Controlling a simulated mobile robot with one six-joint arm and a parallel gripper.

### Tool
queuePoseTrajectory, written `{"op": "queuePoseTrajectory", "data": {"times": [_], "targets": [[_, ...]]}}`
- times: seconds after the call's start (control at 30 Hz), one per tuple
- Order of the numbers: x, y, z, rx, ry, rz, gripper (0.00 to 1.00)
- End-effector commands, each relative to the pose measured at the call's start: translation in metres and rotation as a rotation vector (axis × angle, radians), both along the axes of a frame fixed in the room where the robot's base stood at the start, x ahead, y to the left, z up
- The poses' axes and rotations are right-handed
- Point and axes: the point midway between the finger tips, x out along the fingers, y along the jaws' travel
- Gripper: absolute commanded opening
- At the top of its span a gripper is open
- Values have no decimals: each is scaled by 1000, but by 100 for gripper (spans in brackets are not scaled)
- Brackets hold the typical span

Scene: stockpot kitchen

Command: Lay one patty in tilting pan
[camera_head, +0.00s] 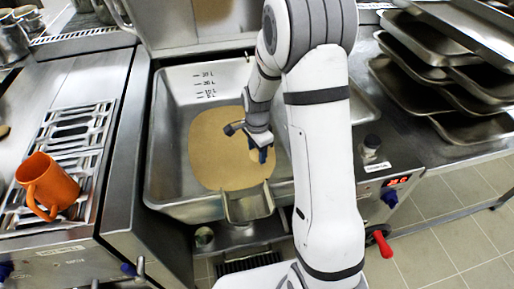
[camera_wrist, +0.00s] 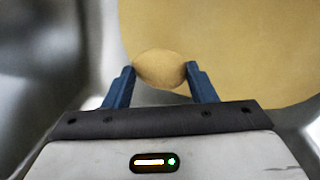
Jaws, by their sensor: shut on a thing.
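The tilting pan (camera_head: 172,128) is a deep rectangular steel basin with volume marks on its back wall. A flat tan area (camera_head: 215,150) covers part of its floor, and it also fills much of the upper right of the wrist view (camera_wrist: 245,50). My gripper (camera_head: 260,152) is over the front right part of the pan. In the wrist view its blue fingers (camera_wrist: 160,78) are shut on a small round tan patty (camera_wrist: 160,66). The patty is partly hidden by my gripper in the head view. I cannot tell how far it is above the tan area.
An orange mug (camera_head: 48,184) stands on a slatted grate (camera_head: 80,140) at the left. Stacked steel trays (camera_head: 445,75) are at the right. The pan's pouring spout (camera_head: 248,205) is at its front, and a red-handled crank (camera_head: 383,244) sticks out at the front right.

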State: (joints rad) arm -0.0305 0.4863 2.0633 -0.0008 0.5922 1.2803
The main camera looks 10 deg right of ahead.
Motion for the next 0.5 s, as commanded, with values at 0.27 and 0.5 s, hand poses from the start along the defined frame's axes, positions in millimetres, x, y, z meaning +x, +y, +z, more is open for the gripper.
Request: {"op": "queuePoseTrajectory", "data": {"times": [0.27,0.5], "targets": [[0,0,-38,0,2,0,29],[0,0,-55,0,0,0,29]]}}
